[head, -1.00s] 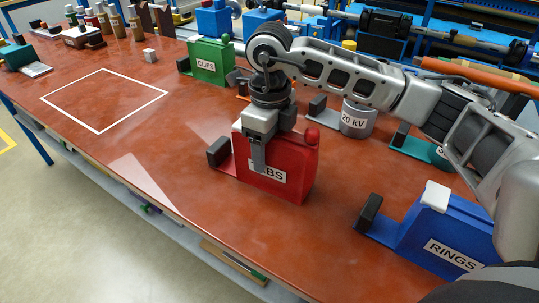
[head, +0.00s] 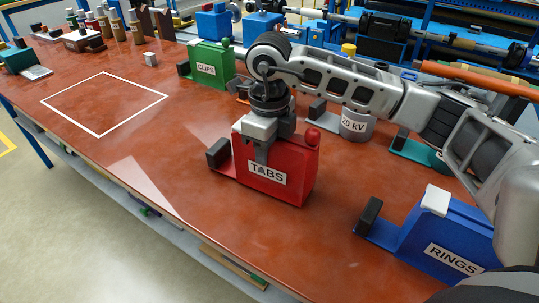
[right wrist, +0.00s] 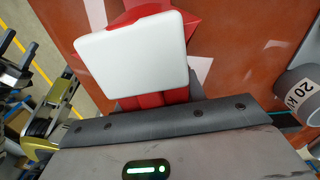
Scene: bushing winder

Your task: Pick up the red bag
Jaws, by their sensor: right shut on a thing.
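The red bag (head: 288,165), labelled TABS, stands upright on the red-brown table, with a dark block on its left foot and a red knob at its upper right. My right gripper (head: 262,150) points down at the bag's top from above and is shut on it. One finger shows in front of the bag's upper face, above the label; the other finger is hidden. In the right wrist view, a white square cap (right wrist: 130,52) covers much of the red bag (right wrist: 152,101) below it. My left gripper is not in view.
A blue RINGS bag (head: 445,235) stands at the front right and a green CLIPS bag (head: 208,62) behind. A grey 20 kV cylinder (head: 355,118) is behind my right arm. A white outlined rectangle (head: 103,131) on the table at left is empty.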

